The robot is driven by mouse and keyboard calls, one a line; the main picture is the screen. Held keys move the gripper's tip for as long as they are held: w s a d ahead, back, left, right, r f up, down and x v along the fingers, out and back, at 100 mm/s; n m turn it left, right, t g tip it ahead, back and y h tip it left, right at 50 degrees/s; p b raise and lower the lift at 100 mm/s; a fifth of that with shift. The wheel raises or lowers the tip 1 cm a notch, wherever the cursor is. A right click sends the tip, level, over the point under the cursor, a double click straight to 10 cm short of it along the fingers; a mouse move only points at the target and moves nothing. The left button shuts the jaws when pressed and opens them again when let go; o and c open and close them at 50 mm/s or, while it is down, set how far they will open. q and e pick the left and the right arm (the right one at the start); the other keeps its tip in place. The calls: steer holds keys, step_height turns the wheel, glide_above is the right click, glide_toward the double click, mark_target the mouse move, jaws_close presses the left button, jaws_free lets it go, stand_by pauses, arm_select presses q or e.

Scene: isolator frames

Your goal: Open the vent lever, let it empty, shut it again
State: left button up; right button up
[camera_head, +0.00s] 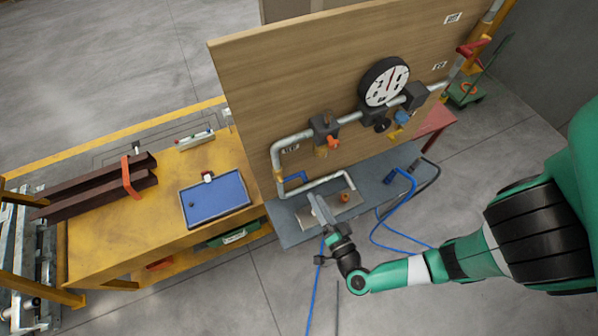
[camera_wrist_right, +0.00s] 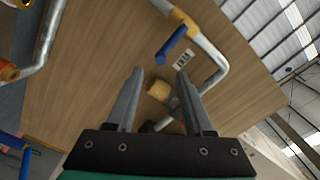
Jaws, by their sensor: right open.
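An orange handle (camera_head: 331,143) is on the pipe's left valve, above a yellow cap (camera_head: 321,153). The cap shows between my fingers in the wrist view (camera_wrist_right: 158,90). Another blue handle (camera_head: 403,117) hangs right of the round gauge (camera_head: 385,82). My right gripper (camera_head: 317,204) is open and empty, in front of the board and over the grey bench, apart from every handle. My left gripper is out of view.
The pipework is mounted on an upright wooden board (camera_head: 250,80). A grey bench (camera_head: 290,228) stands below, with a blue hose (camera_head: 388,240) hanging off it. A yellow bench (camera_head: 110,230) with a blue tray (camera_head: 215,197) and brown channel is at left. A red lever (camera_head: 472,47) is far right.

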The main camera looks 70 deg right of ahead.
mark_target(303, 176)
steer(key=x, duration=1.1)
steer(key=shift+w+b, duration=0.1)
steer(key=shift+b, duration=0.2)
steer(key=shift+c, duration=0.4)
jaws_close()
steer(key=shift+f, duration=0.15)
stand_by(0.4)
